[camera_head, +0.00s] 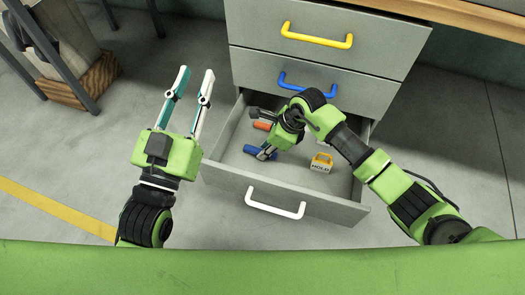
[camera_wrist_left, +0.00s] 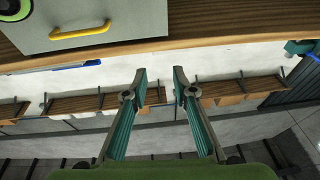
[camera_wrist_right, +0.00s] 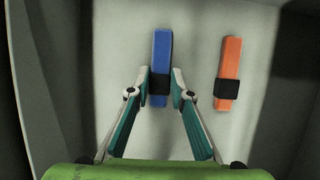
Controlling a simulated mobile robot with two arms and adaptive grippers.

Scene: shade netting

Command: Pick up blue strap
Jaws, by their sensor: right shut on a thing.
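The blue strap (camera_wrist_right: 161,60) is a rolled blue bar with a black band, lying on the drawer floor in the right wrist view. It also shows in the head view (camera_head: 258,151), partly hidden by my right gripper. My right gripper (camera_wrist_right: 161,76) reaches down into the open drawer, its fingertips on both sides of the strap at the black band, shut on it. My left gripper (camera_head: 190,80) is open and empty, raised to the left of the drawer.
An orange strap (camera_wrist_right: 229,70) lies to the right of the blue one. Closed drawers with a blue handle (camera_head: 307,83) and yellow handle (camera_head: 316,37) are above.

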